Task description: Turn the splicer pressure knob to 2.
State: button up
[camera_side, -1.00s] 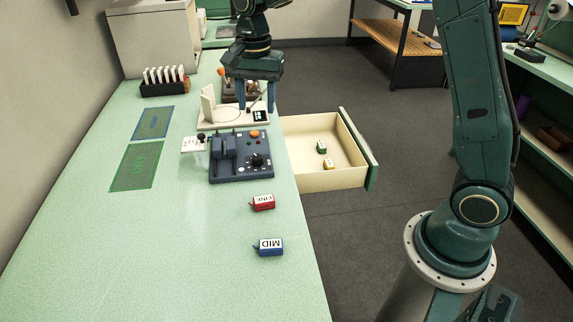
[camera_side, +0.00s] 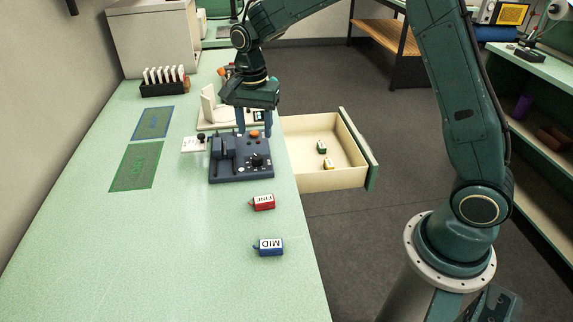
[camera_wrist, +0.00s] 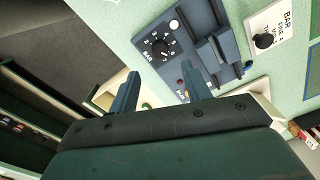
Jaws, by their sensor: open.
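The splicer (camera_side: 228,168) is a dark blue-grey box on the green bench. Its black pressure knob (camera_side: 257,160) sits on the right part of its top. In the wrist view the knob (camera_wrist: 159,47) shows with a ring of white marks and a BAR label; the numbers are too small to read surely. An orange button (camera_side: 254,134) is behind the knob. My gripper (camera_side: 256,128) is open and empty, fingers pointing down over the splicer's back edge, behind the knob and apart from it. The fingers also show in the wrist view (camera_wrist: 160,90).
A white sign with a black knob (camera_side: 194,144) stands left of the splicer. A white device (camera_side: 212,108) is behind it. Red (camera_side: 263,202) and blue (camera_side: 268,246) labelled blocks lie in front. An open drawer (camera_side: 330,181) at right holds two small blocks.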

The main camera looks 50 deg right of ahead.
aim_at(257, 157)
notch_tip(257, 157, down, 8)
jog(key=shift+f, duration=0.1)
dwell(0.4)
jog(key=shift+c, duration=0.2)
jog(key=c, duration=0.9)
